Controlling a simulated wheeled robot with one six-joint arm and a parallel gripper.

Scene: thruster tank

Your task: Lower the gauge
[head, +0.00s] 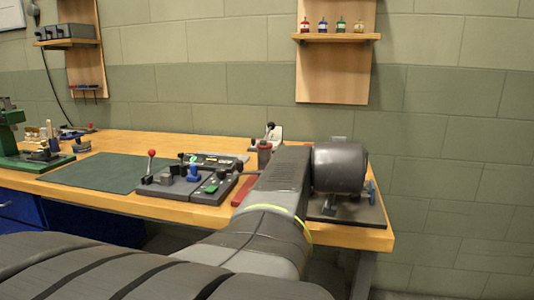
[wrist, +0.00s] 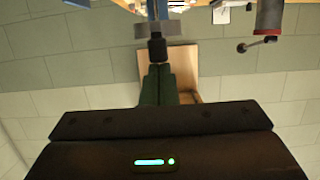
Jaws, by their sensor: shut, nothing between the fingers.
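My gripper (wrist: 158,70) is shut and empty in the wrist view, its dark green fingers side by side. Just beyond the fingertips is a black knob-like end on a blue post with a grey crosspiece (wrist: 180,28); I cannot tell whether they touch. In the head view my arm hides the gripper, and a blue part (head: 372,190) shows at the right above a dark base plate (head: 350,215). A red-and-grey cylinder (wrist: 269,16) with a black-knobbed lever (wrist: 243,47) stands to one side. I cannot make out a gauge face for certain.
The wooden bench (head: 130,140) carries a green mat (head: 100,172) and control boxes (head: 185,180) with a red-knobbed lever (head: 150,160). A red bar (head: 243,190) lies beside my arm. A shelf (head: 337,37) with small bottles hangs on the wall. The mat is largely clear.

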